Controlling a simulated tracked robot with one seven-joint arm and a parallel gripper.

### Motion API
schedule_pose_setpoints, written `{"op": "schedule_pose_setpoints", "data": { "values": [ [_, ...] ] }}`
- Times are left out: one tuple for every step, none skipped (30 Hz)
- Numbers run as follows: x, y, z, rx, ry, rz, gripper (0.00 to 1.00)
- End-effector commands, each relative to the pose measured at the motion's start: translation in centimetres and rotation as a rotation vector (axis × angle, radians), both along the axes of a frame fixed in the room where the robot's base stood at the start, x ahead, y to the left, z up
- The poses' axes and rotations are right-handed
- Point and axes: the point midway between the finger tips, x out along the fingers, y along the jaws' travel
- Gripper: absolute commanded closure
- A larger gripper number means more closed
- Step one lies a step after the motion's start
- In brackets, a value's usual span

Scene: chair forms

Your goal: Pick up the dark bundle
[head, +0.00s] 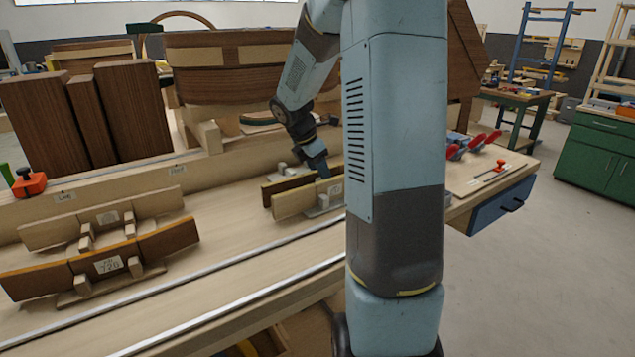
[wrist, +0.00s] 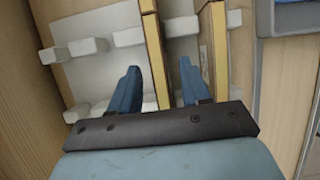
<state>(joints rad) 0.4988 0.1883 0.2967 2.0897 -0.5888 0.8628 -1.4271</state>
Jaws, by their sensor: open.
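A dark bundle (head: 288,184) of thin, curved strips stands on edge in a pale holder on the bench, behind a lighter bundle (head: 300,201). My gripper (head: 322,168) is down at this bundle's right part, jaws open. In the wrist view the two fingers (wrist: 158,68) lie on either side of the dark bundle's narrow upper edge (wrist: 153,50). The right finger is in the gap between it and the lighter bundle (wrist: 220,55). Contact with either finger cannot be told. The bundle's right end is partly hidden in the head view.
At left, a brown bundle with a label (head: 150,245) stands before a paler one (head: 105,215) on holders. Tall dark blocks (head: 85,120) and a curved wooden form (head: 225,70) stand behind. Red-handled clamps (head: 470,147) lie to the right. A metal rail runs along the front.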

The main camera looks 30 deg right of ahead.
Motion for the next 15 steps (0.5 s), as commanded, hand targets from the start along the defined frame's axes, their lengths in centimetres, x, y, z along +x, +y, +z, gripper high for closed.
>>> {"op": "schedule_pose_setpoints", "data": {
  "values": [
    [0.01, 0.02, 0.01, 0.000, 0.000, 0.000, 0.53],
    [0.01, 0.02, 0.01, 0.000, 0.000, 0.000, 0.53],
    [0.02, 0.03, 0.01, 0.000, 0.000, 0.000, 0.53],
    [0.01, 0.04, 0.01, 0.000, 0.000, 0.000, 0.53],
    [0.02, 0.04, -0.01, 0.000, 0.000, 0.000, 0.53],
    [0.02, 0.04, -0.03, 0.000, 0.000, 0.000, 0.53],
    [0.02, 0.04, -0.05, 0.000, 0.000, 0.000, 0.53],
    [0.02, 0.06, -0.08, 0.000, 0.000, 0.001, 0.53],
    [0.02, 0.06, -0.12, 0.000, 0.000, 0.001, 0.53],
    [0.02, 0.07, -0.16, 0.000, 0.000, 0.001, 0.53],
    [0.02, 0.07, -0.19, 0.000, 0.000, 0.001, 0.53],
    [0.02, 0.08, -0.24, 0.000, 0.000, 0.001, 0.53],
    [0.02, 0.07, -0.28, 0.000, 0.000, 0.001, 0.53],
    [0.03, 0.08, -0.31, 0.000, 0.000, 0.001, 0.53],
    [0.03, 0.08, -0.36, 0.000, 0.000, 0.001, 0.53]
  ]
}}
